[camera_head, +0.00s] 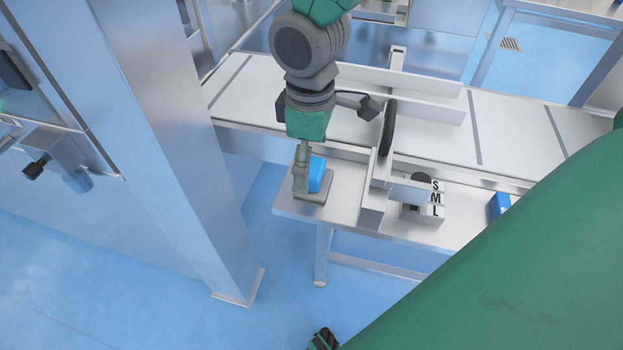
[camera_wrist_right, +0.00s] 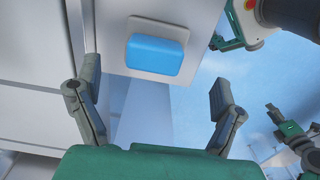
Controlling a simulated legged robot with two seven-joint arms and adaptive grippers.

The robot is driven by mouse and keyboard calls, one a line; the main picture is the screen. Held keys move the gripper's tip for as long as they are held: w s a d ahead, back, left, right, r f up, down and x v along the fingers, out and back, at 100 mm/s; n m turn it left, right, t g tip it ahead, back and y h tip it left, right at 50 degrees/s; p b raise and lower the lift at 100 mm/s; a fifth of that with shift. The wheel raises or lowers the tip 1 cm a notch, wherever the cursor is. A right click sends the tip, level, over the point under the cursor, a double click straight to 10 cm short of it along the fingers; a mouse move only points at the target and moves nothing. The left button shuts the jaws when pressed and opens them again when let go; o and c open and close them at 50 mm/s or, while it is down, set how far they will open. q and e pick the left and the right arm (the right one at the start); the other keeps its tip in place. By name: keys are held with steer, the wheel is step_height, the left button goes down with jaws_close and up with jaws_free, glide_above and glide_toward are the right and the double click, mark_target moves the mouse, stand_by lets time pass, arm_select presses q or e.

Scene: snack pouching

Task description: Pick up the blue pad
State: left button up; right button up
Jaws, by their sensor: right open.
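The blue pad (camera_head: 317,174) is a small bright blue block on a grey plate (camera_head: 315,198) at the left end of the steel side table. My right gripper (camera_head: 335,139) reaches down from the top, its fingers spread wide; one finger partly hides the pad. In the right wrist view the pad (camera_wrist_right: 155,55) lies ahead between the open fingers of the right gripper (camera_wrist_right: 155,82), with nothing held. A dark gripper part (camera_head: 322,340) shows at the bottom of the head view. In the wrist view, what looks like my left gripper (camera_wrist_right: 286,128) is at the right; its opening is unclear.
A pale conveyor (camera_head: 510,130) runs behind the side table. A dark wheel on a bracket (camera_head: 388,128) and a block marked S, M, L (camera_head: 436,198) stand right of the pad. Another blue item (camera_head: 499,205) is farther right. A steel column (camera_head: 165,140) rises at the left.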

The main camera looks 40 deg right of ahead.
mark_target(314, 168)
steer(key=shift+d+f, duration=0.2)
steer(key=shift+f, duration=0.25)
steer(key=f, duration=0.1)
steer(key=f+b, duration=0.1)
steer(key=f, duration=0.1)
steer(key=f+b, duration=0.1)
steer(key=f, duration=0.1)
steer(key=shift+w+d, duration=0.1)
steer(key=shift+d, duration=0.15)
steer(key=shift+a+r, duration=0.1)
steer(key=shift+r, duration=0.05)
steer(key=c, duration=1.3)
